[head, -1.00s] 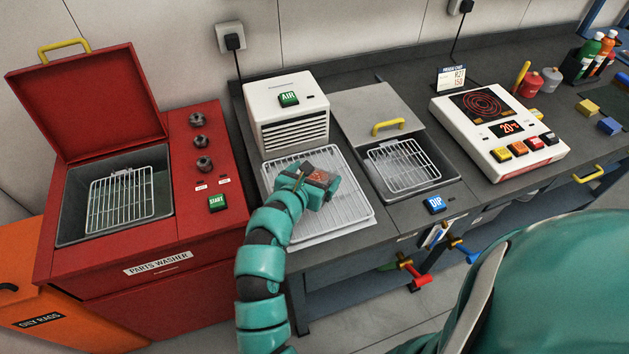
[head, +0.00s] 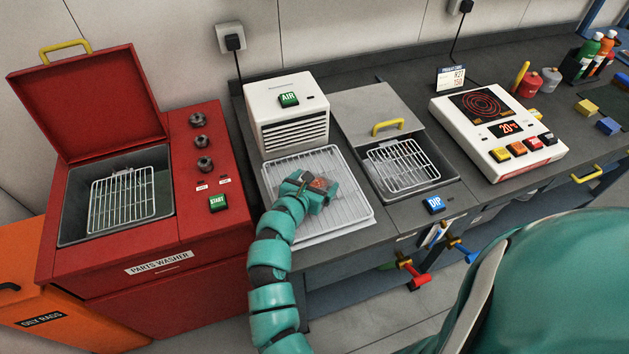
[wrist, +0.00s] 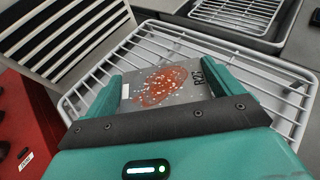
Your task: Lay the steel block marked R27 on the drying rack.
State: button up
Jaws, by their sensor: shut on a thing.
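The steel block marked R27 (wrist: 165,84) is between the fingers of my gripper (wrist: 168,88) in the wrist view. Its grey top has a reddish-brown patch with pale specks and a small white strip at its left edge. My gripper is shut on the block; in the head view, my gripper (head: 318,188) and the block (head: 320,183) are over the drying rack (head: 350,213), a white wire rack in front of the AIR blower. The wrist view shows the rack's wires (wrist: 75,104) around and below the block. I cannot tell whether the block touches the wires.
The white AIR blower (head: 292,112) stands behind the rack. Right of it are the dip tank with a wire basket (head: 405,165) and a white hot plate (head: 500,130). The red parts washer (head: 195,225) stands open at left, its lid (head: 85,100) raised.

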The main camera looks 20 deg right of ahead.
jog(key=o, duration=1.4)
jog(key=shift+o, duration=0.2)
jog(key=shift+s+a+r, duration=0.3)
jog(key=shift+s+a, duration=0.05)
jog(key=shift+a, duration=0.1)
jog(key=shift+b+v, duration=0.85)
jog(key=shift+v, duration=4.55)
